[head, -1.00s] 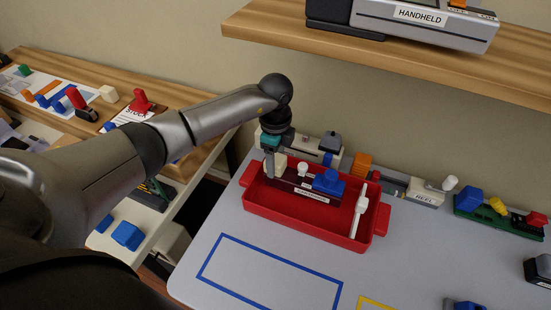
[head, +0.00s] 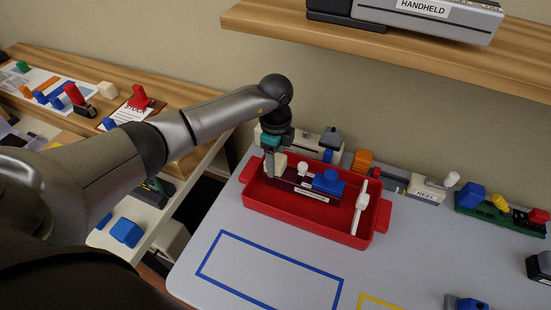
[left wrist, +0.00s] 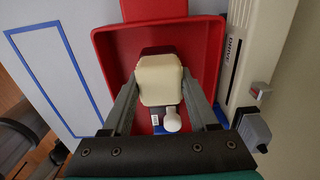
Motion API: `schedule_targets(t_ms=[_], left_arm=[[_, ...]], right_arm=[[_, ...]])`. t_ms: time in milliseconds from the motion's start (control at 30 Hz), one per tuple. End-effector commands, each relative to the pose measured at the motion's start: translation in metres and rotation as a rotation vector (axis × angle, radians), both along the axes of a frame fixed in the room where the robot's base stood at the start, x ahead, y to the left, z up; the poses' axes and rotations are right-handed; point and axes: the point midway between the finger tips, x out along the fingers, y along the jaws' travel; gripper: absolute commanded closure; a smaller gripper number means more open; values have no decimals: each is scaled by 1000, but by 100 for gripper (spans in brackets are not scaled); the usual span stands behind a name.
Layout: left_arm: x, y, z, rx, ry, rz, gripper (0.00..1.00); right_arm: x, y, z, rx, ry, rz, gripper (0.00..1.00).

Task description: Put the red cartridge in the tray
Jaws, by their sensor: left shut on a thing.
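The red tray (head: 300,223) stands on the grey table and also shows in the left wrist view (left wrist: 205,65). A dark red, labelled piece (head: 300,184), which looks like the red cartridge, lies inside it; its label is too small to read. It carries a cream block (left wrist: 160,82), a white knob (head: 302,168) and a blue block (head: 328,181). My left gripper (head: 273,168) is shut on the cream block, its fingers on either side of it in the left wrist view. Much of the piece is hidden there. My right gripper is not in view.
A white stick (head: 360,207) lies at the tray's right end. Several devices stand behind it, including a cream one (head: 303,146) and an orange block (head: 363,160). A wooden shelf (head: 300,28) hangs above. A blue outline (head: 270,239) marks clear table in front.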

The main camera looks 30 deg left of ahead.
Motion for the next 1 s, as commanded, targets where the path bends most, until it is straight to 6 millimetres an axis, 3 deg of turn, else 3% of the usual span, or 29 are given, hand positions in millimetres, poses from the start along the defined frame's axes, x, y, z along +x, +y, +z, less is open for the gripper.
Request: schedule_targets(t_ms=[1000], left_arm=[[0,0,-21,-1,-1,0,100]], right_arm=[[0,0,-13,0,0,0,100]])
